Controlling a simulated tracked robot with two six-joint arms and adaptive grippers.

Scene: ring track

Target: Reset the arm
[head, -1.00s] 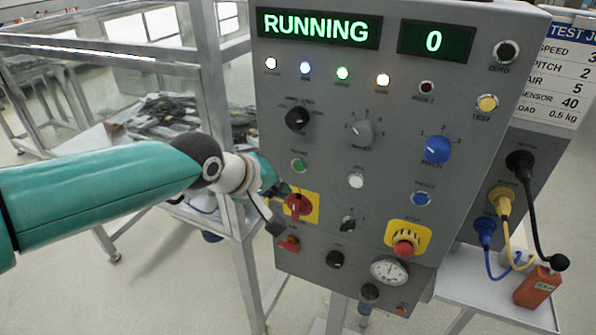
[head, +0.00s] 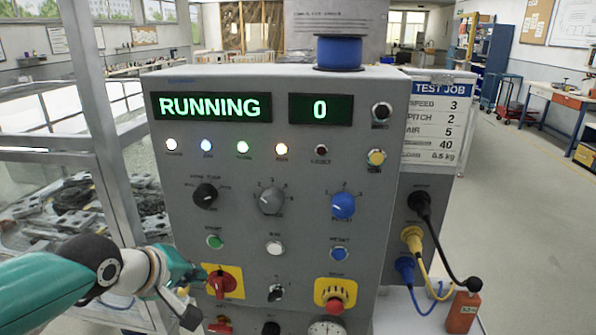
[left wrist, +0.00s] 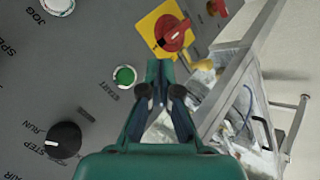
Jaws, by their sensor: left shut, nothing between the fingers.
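My left gripper (head: 192,290) comes in from the left in the head view and hangs in front of the lower left of the grey control panel (head: 305,190). In the left wrist view the gripper (left wrist: 160,75) is shut and empty, with its tips between the green start button (left wrist: 125,76) and the red rotary switch on a yellow plate (left wrist: 172,32). I cannot tell whether the tips touch the panel. The display (head: 212,107) reads RUNNING and a second display (head: 320,109) reads 0. My right gripper is not in view.
A metal frame (head: 100,130) with a tray of dark parts (head: 75,205) stands left of the panel. Black, yellow and blue cables (head: 412,240) plug into the panel's right side near an orange box (head: 463,312). Open floor (head: 525,200) lies at the right.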

